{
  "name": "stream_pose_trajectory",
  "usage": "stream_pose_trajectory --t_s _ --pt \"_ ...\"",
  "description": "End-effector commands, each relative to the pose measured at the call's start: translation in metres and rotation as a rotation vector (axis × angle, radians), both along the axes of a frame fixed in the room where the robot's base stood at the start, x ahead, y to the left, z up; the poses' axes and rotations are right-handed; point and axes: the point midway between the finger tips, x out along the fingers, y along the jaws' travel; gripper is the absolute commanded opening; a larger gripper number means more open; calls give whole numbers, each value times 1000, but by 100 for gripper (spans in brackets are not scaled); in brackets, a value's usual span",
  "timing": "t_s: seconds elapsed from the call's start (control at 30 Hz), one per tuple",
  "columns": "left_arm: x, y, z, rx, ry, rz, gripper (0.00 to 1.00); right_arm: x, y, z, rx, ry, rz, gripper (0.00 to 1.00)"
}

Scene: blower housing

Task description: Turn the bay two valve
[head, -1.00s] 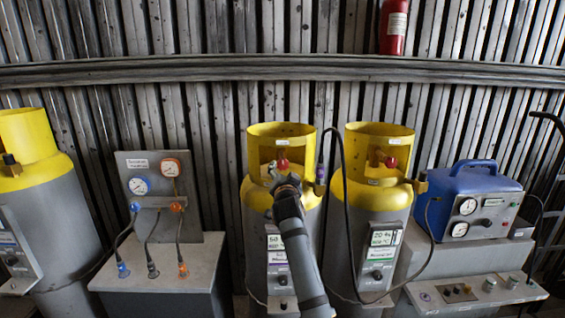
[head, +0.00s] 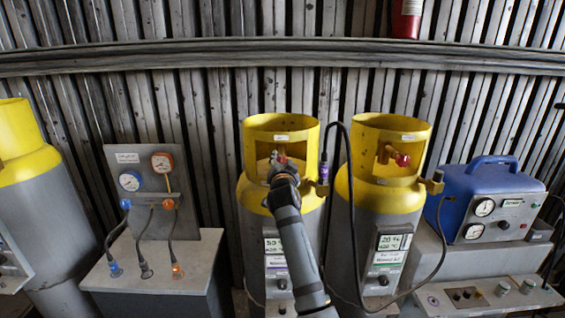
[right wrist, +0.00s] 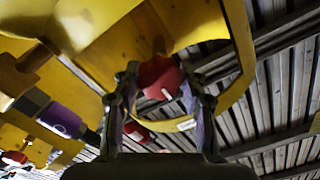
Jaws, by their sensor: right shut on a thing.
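A yellow-collared grey cylinder (head: 250,200) stands mid-picture in the head view, with a red valve knob (head: 281,158) inside its collar. My right gripper (head: 280,165) reaches into the collar opening from the front and partly covers the knob. In the right wrist view the red knob (right wrist: 161,77) sits between the two fingers of my right gripper (right wrist: 163,92), which are shut on it. A similar cylinder (head: 405,203) stands just to the right with its own red knob (head: 402,160). I cannot read which bay each belongs to. My left gripper is not in view.
A black hose (head: 352,215) loops between the two cylinders. A gauge panel (head: 150,150) on a grey stand is to the left, with another yellow-topped cylinder (head: 45,200) beyond. A blue machine (head: 490,195) stands right. A corrugated wall (head: 190,110) closes the back.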

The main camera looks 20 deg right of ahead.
Motion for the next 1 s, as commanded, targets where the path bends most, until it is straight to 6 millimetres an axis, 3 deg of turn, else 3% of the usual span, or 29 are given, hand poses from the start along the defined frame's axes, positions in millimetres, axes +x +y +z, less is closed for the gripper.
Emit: stream_pose_trajectory --t_s 0.23,0.47,1.0 --pt "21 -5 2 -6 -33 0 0 0 -1 0 -6 3 -2 10" --pt "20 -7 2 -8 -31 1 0 0 -1 0 -67 20 -1 10" --pt "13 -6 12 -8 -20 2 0 0 0 1 -508 147 -1 10"
